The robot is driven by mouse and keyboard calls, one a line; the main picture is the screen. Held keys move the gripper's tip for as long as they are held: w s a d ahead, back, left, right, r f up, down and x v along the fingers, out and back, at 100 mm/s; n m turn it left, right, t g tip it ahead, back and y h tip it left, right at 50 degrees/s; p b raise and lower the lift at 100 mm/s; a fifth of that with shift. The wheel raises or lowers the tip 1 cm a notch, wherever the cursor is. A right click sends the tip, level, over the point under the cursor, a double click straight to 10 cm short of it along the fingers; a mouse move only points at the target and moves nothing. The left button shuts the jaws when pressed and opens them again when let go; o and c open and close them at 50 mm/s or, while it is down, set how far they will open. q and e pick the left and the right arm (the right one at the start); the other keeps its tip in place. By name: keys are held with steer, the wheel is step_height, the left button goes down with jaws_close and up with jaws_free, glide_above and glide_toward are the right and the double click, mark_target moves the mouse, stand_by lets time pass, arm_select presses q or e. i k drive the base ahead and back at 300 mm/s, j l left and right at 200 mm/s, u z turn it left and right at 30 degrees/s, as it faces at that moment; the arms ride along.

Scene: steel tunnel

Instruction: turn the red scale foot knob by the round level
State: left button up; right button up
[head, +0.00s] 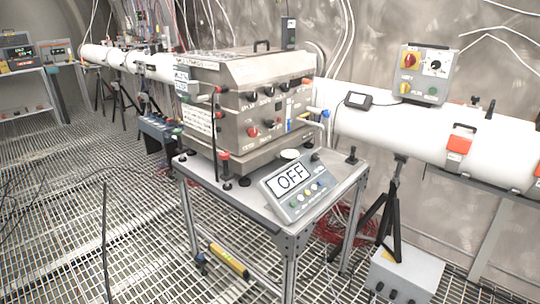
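A steel scale carrying a large metal box (250,100) stands on a small frame table (215,188). A red knob (224,156) on a dark post stands at the scale's front left corner, near the table's left edge. Black knobs also show near the scale, one (245,181) at the front and one (315,157) on the right. A small pale round disc (290,154), perhaps the round level, lies behind the display; its bubble cannot be made out. The scale display (292,182) reads OFF. Neither of my grippers is in view.
A white pipe (400,128) with a grey control box (424,73) runs along the wall at right. A black tripod (392,215) and a grey floor box (405,272) stand right of the table. The grating floor at front left is mostly open, with thin black cables.

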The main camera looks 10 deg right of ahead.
mark_target(224, 155)
steer(key=i+l+z, duration=0.15)
steer(key=i, duration=0.3)
steer(key=i+z, duration=0.15)
steer(key=i, duration=0.3)
